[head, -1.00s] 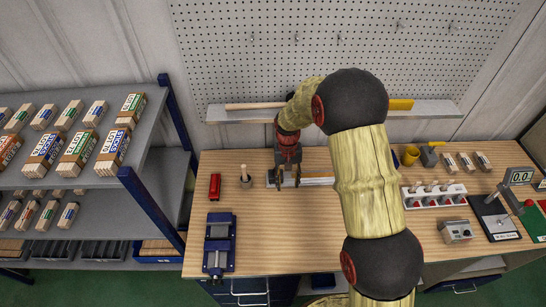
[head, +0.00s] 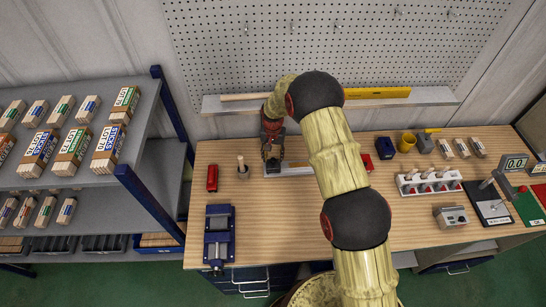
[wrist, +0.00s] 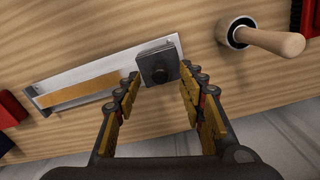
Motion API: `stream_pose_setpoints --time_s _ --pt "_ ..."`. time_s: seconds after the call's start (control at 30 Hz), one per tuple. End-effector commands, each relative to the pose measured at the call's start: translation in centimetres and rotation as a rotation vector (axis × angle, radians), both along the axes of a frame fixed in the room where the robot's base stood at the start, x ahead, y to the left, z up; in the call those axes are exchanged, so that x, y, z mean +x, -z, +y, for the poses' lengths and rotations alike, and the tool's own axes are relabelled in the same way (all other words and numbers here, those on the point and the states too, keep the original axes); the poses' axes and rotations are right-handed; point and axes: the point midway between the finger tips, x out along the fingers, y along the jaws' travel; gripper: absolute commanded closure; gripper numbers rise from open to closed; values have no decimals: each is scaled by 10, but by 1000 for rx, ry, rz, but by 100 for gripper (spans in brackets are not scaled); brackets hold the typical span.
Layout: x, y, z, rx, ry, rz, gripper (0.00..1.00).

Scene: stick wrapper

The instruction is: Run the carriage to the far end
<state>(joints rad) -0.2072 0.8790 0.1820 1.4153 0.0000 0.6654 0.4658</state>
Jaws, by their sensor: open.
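The carriage is a small dark grey block (wrist: 157,65) at one end of a pale metal rail (wrist: 60,80) with a tan strip along it. In the head view the rail (head: 302,171) lies on the bench, and the carriage end is at its left, mostly hidden by my gripper (head: 271,158). In the wrist view my gripper (wrist: 162,82) is open, with the carriage between and just beyond its fingertips. I cannot tell whether either finger touches it. The rail runs away to the left in the wrist view.
A wooden-handled tool in a round holder (head: 243,170) stands close left of the rail. Left of it are a red block (head: 212,178) and a blue vise (head: 219,238). A red item (head: 366,163) is beyond the rail's right end.

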Motion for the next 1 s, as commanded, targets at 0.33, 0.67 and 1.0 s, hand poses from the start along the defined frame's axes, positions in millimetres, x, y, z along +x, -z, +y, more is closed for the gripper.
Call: stream_pose_setpoints --time_s 0.33,0.67,1.0 --pt "0 15 0 0 0 0 60" --pt "0 14 0 0 -1 0 72" --pt "0 14 0 0 0 0 92"
